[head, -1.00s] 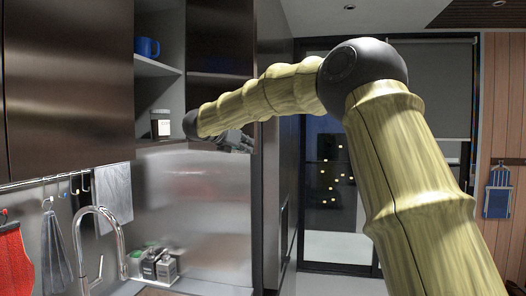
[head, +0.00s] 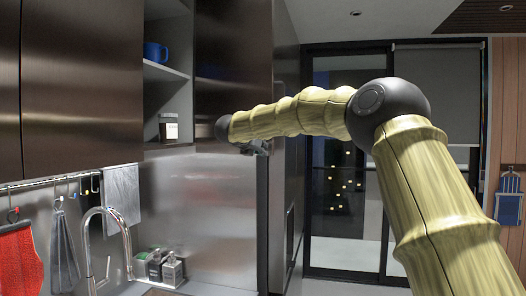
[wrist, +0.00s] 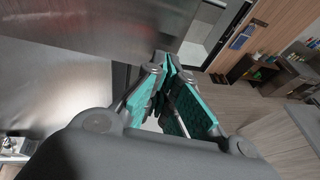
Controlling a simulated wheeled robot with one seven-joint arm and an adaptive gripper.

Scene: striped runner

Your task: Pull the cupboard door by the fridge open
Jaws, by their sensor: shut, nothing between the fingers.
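The cupboard door (head: 233,65) is a dark, glossy upper panel right of the open shelf in the head view. It looks closed or nearly so; I cannot tell if there is a gap. In the wrist view its brushed face (wrist: 125,22) fills the upper left. My gripper (head: 257,149) is at the door's lower right corner, partly hidden behind my wrist. In the wrist view my gripper (wrist: 166,72) has its teal-padded fingers together and empty, close by the door's lower edge. I cannot tell whether they touch it. The tall dark unit (head: 283,90) right of the door appears to be the fridge.
An open shelf holds a blue mug (head: 155,52) and a jar (head: 168,127). Below are a tap (head: 108,225), several small containers (head: 160,266) and a hanging grey towel (head: 122,192). A glass door (head: 340,190) stands behind. Floor (wrist: 240,100) on the right is free.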

